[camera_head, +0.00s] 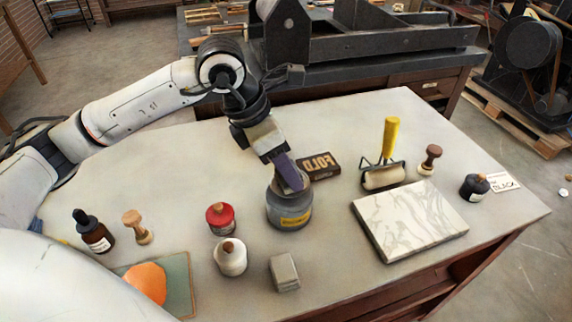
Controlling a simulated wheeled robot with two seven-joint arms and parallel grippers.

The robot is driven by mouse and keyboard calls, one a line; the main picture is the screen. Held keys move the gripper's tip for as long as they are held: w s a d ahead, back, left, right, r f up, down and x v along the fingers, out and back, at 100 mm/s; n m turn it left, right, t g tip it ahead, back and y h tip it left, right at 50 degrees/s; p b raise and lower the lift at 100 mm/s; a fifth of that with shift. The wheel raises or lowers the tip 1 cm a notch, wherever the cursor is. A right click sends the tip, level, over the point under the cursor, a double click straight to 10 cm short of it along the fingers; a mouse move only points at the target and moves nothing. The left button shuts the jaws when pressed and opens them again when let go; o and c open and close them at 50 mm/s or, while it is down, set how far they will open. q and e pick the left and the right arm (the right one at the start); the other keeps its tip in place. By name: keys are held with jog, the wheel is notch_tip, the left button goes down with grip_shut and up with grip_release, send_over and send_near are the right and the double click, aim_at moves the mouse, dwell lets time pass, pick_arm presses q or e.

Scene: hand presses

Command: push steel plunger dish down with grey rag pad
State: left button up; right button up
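A grey can (291,213) with a yellow label stands upright near the table's middle. Its top, where a steel plunger dish would sit, is mostly hidden by my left gripper (289,178). This gripper points down over the can, with its tip at or just above the top; I cannot tell if it touches. A purple-grey flat piece shows at its tip; I cannot tell whether it is the fingers or a rag pad held between them. A small grey block (285,272) lies on the table in front of the can. My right gripper is not in view.
A red-lidded jar (220,218) and a white jar (230,257) stand left of the can. A yellow-handled roller (387,160), marble slab (410,220) and black jar (473,187) are to the right.

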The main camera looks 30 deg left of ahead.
pick_arm(q)
jog(key=shift+s, duration=0.1)
dwell(0.3)
jog(key=shift+r+p, duration=2.25)
jog(key=shift+r, duration=1.25)
